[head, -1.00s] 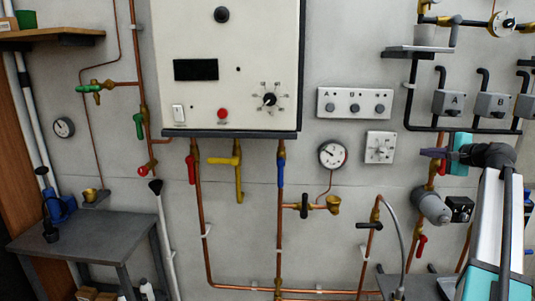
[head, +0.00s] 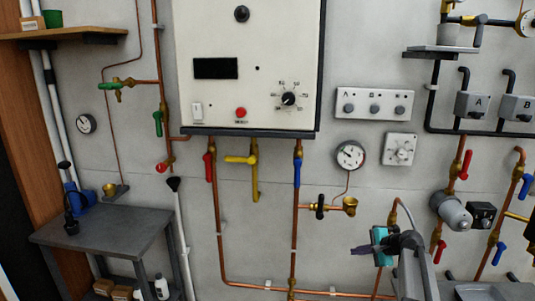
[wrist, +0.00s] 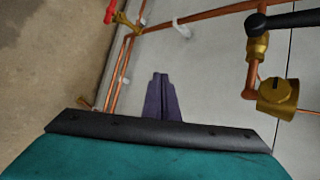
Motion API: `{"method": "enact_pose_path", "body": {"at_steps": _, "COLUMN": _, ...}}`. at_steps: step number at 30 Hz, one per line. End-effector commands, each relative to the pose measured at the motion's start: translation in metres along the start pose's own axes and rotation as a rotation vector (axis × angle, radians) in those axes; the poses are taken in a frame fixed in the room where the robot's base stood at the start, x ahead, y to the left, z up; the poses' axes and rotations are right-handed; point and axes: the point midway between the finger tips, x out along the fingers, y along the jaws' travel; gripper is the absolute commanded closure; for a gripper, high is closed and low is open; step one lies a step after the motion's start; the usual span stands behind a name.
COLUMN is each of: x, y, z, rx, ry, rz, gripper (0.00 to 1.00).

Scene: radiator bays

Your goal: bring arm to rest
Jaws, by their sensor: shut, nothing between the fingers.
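My gripper (head: 362,250) is low in the right half of the head view. Its dark purple fingers point left from the teal body, in front of the wall pipes. In the wrist view the two fingers (wrist: 160,98) lie close together, shut and empty. My arm rises from the bottom edge of the head view behind the gripper, partly cut off. No object is held.
A brass drain cup (head: 350,206) with a black-handled valve sits above the gripper and also shows in the wrist view (wrist: 278,97). Copper pipes run along the wall. A grey table (head: 100,232) stands left. A boiler panel (head: 250,65) hangs above.

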Motion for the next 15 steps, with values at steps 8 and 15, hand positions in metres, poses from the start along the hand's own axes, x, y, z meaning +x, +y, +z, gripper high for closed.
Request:
{"method": "enact_pose_path", "body": {"at_steps": 8, "x": 0.072, "y": 0.102, "z": 0.054, "rx": -0.057, "ry": -0.065, "rz": 0.166, "gripper": 1.00}}
{"method": "enact_pose_path", "body": {"at_steps": 15, "x": 0.115, "y": 0.192, "z": 0.098, "rx": -0.123, "ry": -0.119, "rz": 0.308, "gripper": 1.00}}
